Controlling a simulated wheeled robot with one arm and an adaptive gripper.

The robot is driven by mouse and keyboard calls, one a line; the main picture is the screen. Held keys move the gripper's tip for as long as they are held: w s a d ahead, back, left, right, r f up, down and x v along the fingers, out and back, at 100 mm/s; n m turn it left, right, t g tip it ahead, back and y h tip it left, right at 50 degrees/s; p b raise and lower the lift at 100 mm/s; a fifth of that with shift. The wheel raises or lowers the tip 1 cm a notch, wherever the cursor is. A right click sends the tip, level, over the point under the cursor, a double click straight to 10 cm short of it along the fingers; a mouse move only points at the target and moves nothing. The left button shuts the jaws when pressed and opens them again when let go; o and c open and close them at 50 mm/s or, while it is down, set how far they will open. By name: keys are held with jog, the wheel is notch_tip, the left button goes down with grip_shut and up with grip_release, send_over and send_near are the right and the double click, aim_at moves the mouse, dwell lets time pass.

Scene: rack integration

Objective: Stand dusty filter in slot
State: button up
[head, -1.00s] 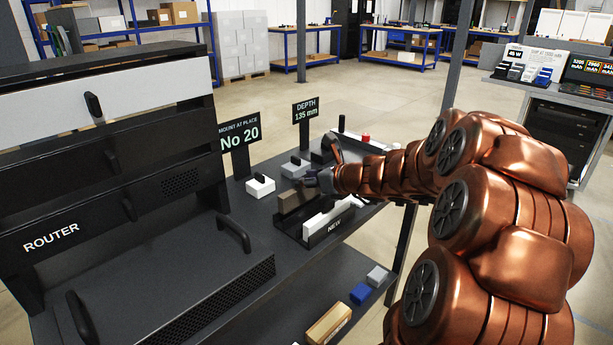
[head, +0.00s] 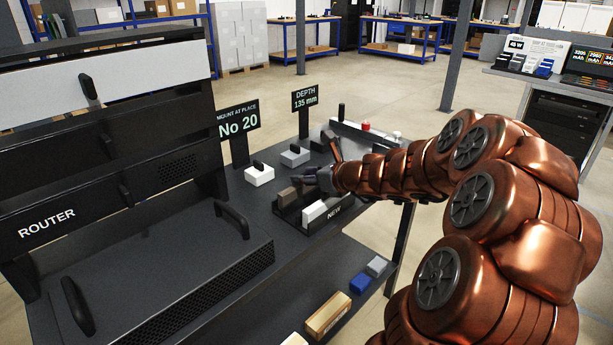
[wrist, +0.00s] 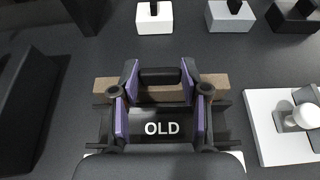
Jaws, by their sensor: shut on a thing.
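The dusty filter is a brown bar (wrist: 105,86) with a black handle (wrist: 160,76), seen in the wrist view. My gripper (wrist: 160,88) is shut on this handle, one finger at each end. The filter stands upright at the slot behind the black wall marked OLD (wrist: 162,128); I cannot tell if it rests on the slot's floor. In the head view the brown filter (head: 287,197) shows beside my gripper (head: 316,182), which hides part of it. A white filter (head: 314,212) stands in the front slot of the same black holder (head: 324,226), marked NEW.
White (head: 259,175) and grey (head: 295,157) handled blocks sit behind the holder. A white plate with a round knob (wrist: 300,118) lies right of it in the wrist view. The router (head: 150,265) fills the left of the bench. Signs (head: 238,120) stand at the back.

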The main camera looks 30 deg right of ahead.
jog(key=shift+f, duration=0.3)
jog(key=o, duration=1.3)
jog(key=shift+s, duration=0.1)
jog(key=shift+v, duration=5.9)
